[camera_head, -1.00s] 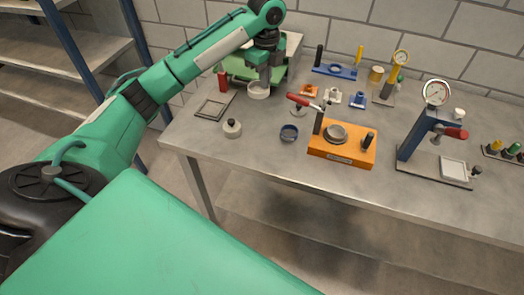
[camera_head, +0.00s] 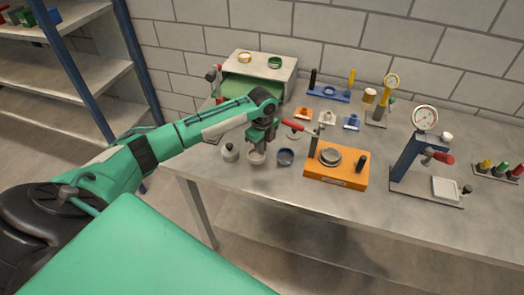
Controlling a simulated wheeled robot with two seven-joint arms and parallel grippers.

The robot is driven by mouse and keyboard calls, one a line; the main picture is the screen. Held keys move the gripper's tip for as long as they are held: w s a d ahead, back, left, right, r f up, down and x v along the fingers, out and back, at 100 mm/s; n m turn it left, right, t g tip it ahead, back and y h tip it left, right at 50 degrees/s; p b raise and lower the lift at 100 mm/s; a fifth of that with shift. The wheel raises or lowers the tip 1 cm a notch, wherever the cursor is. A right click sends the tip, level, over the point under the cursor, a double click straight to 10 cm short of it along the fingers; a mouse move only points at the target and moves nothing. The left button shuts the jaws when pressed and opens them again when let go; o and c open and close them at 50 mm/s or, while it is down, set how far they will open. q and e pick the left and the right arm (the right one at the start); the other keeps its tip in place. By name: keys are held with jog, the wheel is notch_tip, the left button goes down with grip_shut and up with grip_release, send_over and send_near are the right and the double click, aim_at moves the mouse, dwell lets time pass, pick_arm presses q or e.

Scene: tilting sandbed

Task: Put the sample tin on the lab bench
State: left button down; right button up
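The sample tin, a small pale round cup (camera_head: 257,158), is under my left gripper (camera_head: 259,148), near the front edge of the lab bench (camera_head: 400,215). My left gripper points down and appears shut on the tin; the fingers partly hide its rim. I cannot tell whether the tin's base touches the bench top or is slightly above it. My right gripper is not in view.
An orange fixture (camera_head: 337,178) is further right. A grey box with a green front (camera_head: 262,68) stands behind. The front right bench is clear.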

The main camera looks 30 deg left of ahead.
pick_arm(q)
notch_tip(320, 180, down, 2)
jog(key=shift+f+p, duration=0.25)
jog(key=shift+p, duration=0.05)
jog(key=shift+f, duration=0.2)
jog(key=shift+f, duration=0.1)
jog(key=c, duration=1.7)
grip_release()
notch_tip(320, 180, up, 12)
jog(key=b, duration=0.3)
